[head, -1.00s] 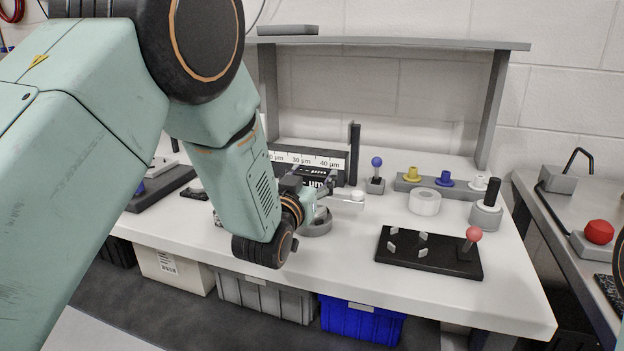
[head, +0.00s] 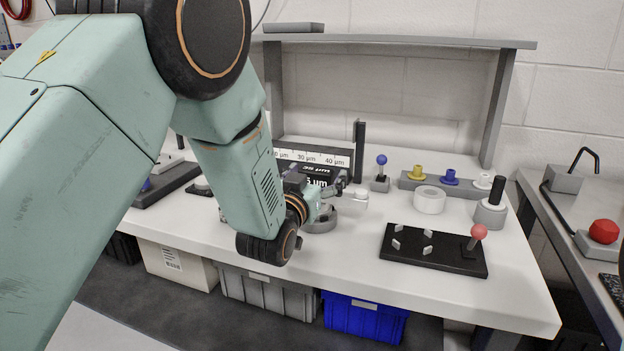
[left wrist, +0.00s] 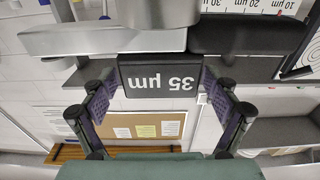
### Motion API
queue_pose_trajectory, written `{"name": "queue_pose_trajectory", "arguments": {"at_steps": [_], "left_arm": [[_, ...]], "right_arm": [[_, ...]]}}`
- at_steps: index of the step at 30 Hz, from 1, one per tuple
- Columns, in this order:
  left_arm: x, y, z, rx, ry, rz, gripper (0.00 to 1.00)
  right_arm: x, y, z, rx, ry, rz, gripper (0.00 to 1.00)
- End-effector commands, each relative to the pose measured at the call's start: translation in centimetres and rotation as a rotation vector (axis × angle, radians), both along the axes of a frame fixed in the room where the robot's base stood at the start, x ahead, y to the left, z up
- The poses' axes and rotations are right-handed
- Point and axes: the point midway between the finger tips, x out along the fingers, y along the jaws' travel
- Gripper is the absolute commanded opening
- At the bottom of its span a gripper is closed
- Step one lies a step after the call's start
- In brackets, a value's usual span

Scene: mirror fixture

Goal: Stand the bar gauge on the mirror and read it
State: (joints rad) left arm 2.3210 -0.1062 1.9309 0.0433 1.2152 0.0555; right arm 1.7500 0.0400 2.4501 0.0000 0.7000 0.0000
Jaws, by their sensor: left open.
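My left gripper (head: 328,188) is open at the round grey mount (head: 320,222) on the bench. In the left wrist view, which is upside down, its two purple-padded fingers (left wrist: 160,95) stand either side of a black display block (left wrist: 158,77) reading 35 µm. I take this block as part of the bar gauge; a small gap to the fingers seems to show. A pale bar (head: 352,199) sticks out to the right of the gripper. The mirror surface and the gauge's feet are hidden by the gripper and arm. My right gripper is out of view.
Behind stands a scale board (head: 338,159) with µm marks and a 35 µm readout. A black plate (head: 430,252) with a pink-knobbed pin, a white ring (head: 429,200) and a grey rack (head: 408,184) of coloured plugs lie to the right.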

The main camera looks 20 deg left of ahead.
Motion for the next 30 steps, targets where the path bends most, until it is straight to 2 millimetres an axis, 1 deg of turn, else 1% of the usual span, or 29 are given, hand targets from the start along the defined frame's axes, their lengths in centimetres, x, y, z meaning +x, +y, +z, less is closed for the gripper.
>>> {"name": "queue_pose_trajectory", "arguments": {"at_steps": [2, 5, 15, 21, 25, 30], "left_arm": [[0.0, 0.0, 0.7, 0.000, -0.001, 0.000, 0.88], [-1.4, 0.0, 0.3, 0.000, 0.002, 0.000, 0.88], [-7.6, 0.3, 0.1, 0.002, 0.003, -0.001, 0.88], [-10.6, 0.4, 0.0, 0.001, 0.002, 0.000, 0.88], [-11.6, 0.5, 0.0, 0.001, 0.001, 0.000, 0.88], [-12.0, 0.5, 0.0, 0.000, -0.001, 0.000, 0.88]], "right_arm": [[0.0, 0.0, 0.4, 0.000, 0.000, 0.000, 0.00], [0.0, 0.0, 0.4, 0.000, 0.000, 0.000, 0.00], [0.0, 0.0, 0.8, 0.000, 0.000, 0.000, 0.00], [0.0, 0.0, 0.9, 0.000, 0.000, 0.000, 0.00], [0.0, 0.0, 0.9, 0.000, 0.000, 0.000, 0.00], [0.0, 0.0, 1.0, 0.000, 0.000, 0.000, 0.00]]}}
